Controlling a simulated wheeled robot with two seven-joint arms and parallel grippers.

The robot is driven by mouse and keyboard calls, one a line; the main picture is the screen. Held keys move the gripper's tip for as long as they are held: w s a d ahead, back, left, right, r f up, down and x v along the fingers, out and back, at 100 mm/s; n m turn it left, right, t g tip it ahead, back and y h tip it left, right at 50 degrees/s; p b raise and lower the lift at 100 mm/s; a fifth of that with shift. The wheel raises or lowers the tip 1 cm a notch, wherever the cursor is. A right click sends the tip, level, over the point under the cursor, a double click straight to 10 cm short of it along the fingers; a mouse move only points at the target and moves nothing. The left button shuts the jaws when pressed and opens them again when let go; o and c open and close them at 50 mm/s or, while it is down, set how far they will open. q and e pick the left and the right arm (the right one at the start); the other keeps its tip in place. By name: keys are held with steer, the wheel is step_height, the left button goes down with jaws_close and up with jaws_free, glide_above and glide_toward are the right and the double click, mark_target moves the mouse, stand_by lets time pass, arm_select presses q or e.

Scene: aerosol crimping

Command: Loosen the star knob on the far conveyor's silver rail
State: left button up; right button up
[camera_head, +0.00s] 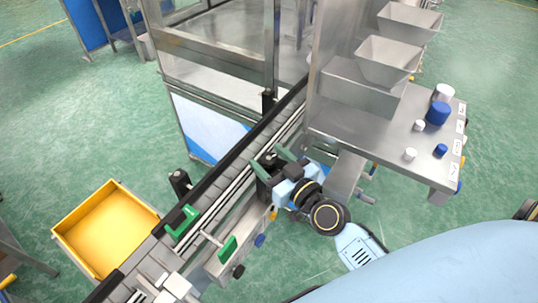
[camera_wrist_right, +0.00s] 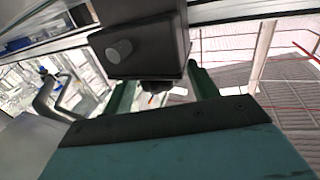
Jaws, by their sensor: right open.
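My right gripper (camera_head: 273,160) reaches the near side of the conveyor (camera_head: 220,178), its two green fingers apart on either side of a black clamp block. In the right wrist view the open gripper (camera_wrist_right: 160,92) has the black block (camera_wrist_right: 150,30) in front of it. A round grey end (camera_wrist_right: 118,50) shows on the block's face. A small dark part (camera_wrist_right: 155,86) hangs below the block between the fingers; I cannot tell whether it is the star knob or whether a finger touches it. A silver rail (camera_wrist_right: 235,10) runs beside the block. My left gripper is not in view.
More black clamp posts (camera_head: 180,184) stand along the conveyor. Green parts (camera_head: 228,247) and a blue knob (camera_head: 260,241) are at its lower end. A yellow bin (camera_head: 108,230) is at left. A steel table (camera_head: 375,150) with hoppers (camera_head: 388,58) and caps stands close on the right.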

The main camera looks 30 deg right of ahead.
steer(key=shift+w, duration=0.25)
steer(key=c, duration=1)
